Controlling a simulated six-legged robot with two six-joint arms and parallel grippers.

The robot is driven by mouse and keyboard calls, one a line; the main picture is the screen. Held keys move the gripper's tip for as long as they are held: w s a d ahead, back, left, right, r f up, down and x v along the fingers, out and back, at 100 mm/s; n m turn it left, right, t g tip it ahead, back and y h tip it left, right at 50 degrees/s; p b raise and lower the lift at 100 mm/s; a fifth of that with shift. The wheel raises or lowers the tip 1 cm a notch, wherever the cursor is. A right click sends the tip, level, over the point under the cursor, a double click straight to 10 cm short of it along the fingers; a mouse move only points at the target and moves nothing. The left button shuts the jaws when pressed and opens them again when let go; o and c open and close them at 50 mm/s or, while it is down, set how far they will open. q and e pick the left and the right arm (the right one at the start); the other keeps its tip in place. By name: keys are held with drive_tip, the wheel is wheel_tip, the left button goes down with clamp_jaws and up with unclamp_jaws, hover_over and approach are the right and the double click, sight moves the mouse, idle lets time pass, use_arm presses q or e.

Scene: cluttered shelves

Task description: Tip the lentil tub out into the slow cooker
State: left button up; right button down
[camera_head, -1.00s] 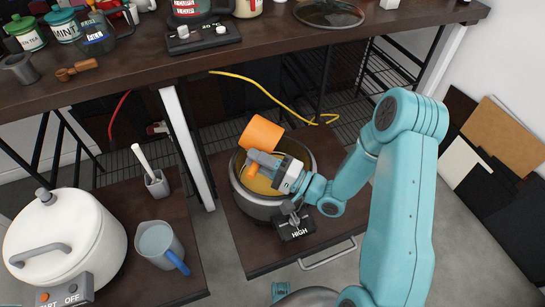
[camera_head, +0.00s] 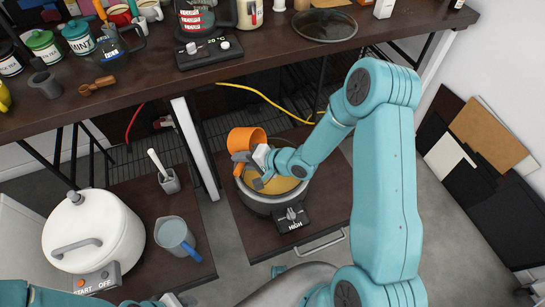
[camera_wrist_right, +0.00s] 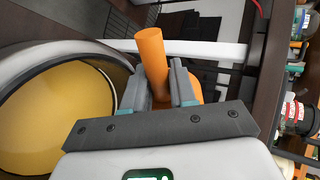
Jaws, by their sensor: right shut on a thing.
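The orange lentil tub (camera_head: 245,138) is tilted above the far-left rim of the slow cooker (camera_head: 262,207). My right gripper (camera_head: 250,163) is shut on the tub's handle, which also shows between the fingers in the right wrist view (camera_wrist_right: 152,62). The slow cooker is round and grey, with a front knob marked HIGH. A yellow-orange filling (camera_head: 280,185) shows inside it. The inside of the tub is not clear to see. My left gripper (camera_head: 172,300) is only partly in view at the bottom edge.
A white cooker (camera_head: 105,225) and a blue-handled jug (camera_head: 175,236) stand on the left low shelf, with a grey holder (camera_head: 169,181) behind. A glass lid (camera_head: 325,24) and a scale (camera_head: 208,50) lie on the upper shelf. A yellow cable (camera_head: 262,95) runs behind the slow cooker.

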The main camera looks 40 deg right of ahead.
drive_tip(key=r+g+p, duration=0.1)
drive_tip(key=p, duration=0.1)
drive_tip(key=r+g+h+p, duration=0.1)
drive_tip(key=p, duration=0.2)
drive_tip(key=shift+w+a+r, duration=0.2)
drive_tip(key=shift+w, duration=0.1)
use_arm(q)
wheel_tip(320, 180, up, 8)
drive_tip(key=p, duration=0.1)
wheel_tip(320, 180, down, 6)
drive_tip(key=b, duration=0.4)
drive_tip(key=shift+d+r+b, duration=0.15)
drive_tip(key=shift+r+b, duration=0.1)
drive_tip(key=shift+b, duration=0.15)
use_arm(e)
drive_tip(key=w+a+f+g+h, duration=0.2)
drive_tip(key=w+g+h, duration=0.4)
drive_tip(key=g, duration=0.3)
drive_tip(key=shift+a+f+g, duration=0.25)
drive_tip(key=shift+a+g, duration=0.15)
drive_tip(key=shift+a, duration=0.4)
drive_tip(key=shift+w, duration=0.1)
use_arm(q)
wheel_tip(320, 180, up, 2)
drive_tip(key=shift+r+p, duration=0.15)
drive_tip(key=shift+p, duration=1)
use_arm(e)
wheel_tip(320, 180, up, 5)
drive_tip(key=shift+r, duration=0.1)
